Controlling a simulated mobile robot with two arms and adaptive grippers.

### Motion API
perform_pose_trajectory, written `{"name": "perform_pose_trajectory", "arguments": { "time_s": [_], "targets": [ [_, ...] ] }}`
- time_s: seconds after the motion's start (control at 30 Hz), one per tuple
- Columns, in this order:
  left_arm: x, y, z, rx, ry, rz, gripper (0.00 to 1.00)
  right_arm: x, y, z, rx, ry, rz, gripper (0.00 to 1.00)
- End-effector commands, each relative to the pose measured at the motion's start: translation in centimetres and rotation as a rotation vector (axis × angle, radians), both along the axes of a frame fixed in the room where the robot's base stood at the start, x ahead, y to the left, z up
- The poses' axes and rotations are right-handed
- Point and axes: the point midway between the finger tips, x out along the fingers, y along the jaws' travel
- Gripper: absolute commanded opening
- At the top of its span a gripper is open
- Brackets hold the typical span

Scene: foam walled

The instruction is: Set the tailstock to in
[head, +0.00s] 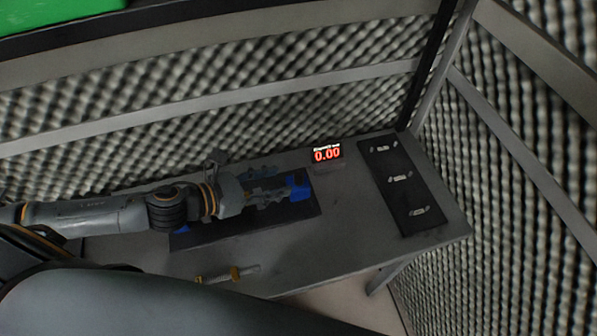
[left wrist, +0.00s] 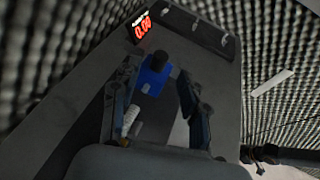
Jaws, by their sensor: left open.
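The tailstock, a blue block (head: 299,188), stands at the right end of a dark base plate (head: 290,217) on the grey table. My left gripper (head: 277,184) reaches in from the left, just left of the block, with its fingers apart. In the left wrist view, the blue block (left wrist: 151,80) with a dark round part (left wrist: 160,60) shows ahead between the spread fingertips of my left gripper (left wrist: 157,72). I cannot tell whether a finger touches it. A pale cylindrical piece (left wrist: 130,120) lies nearer, by the left finger. My right gripper is not in view.
A red-digit display (head: 327,154) reading 0.00 stands behind the plate. A dark panel (head: 392,160) with several silver pieces lies at the right. A yellow-collared tool (head: 234,273) lies at the front edge. Foam walls close the back and right.

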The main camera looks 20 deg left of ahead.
Motion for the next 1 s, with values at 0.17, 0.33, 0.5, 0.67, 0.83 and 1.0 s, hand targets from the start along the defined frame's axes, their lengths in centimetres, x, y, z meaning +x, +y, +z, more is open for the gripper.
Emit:
{"name": "perform_pose_trajectory", "arguments": {
  "time_s": [0.17, 0.33, 0.5, 0.67, 0.83, 1.0],
  "targets": [
    [1.8, -1.6, -0.4, -0.004, -0.003, -0.001, 0.45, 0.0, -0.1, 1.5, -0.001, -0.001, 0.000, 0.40],
    [3.6, -3.2, -1.5, -0.003, -0.002, -0.002, 0.45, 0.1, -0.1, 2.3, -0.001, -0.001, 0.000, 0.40],
    [4.6, -4.1, -2.3, 0.000, 0.000, -0.003, 0.45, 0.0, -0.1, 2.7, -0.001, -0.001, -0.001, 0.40],
    [4.8, -4.4, -2.6, 0.000, 0.000, -0.004, 0.45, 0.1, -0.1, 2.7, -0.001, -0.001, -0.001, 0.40],
    [4.8, -4.4, -2.6, 0.000, 0.000, -0.004, 0.45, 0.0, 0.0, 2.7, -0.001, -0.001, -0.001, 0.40],
    [4.8, -4.3, -2.6, 0.000, 0.000, -0.004, 0.14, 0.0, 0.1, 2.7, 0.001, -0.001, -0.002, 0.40]
  ]
}}
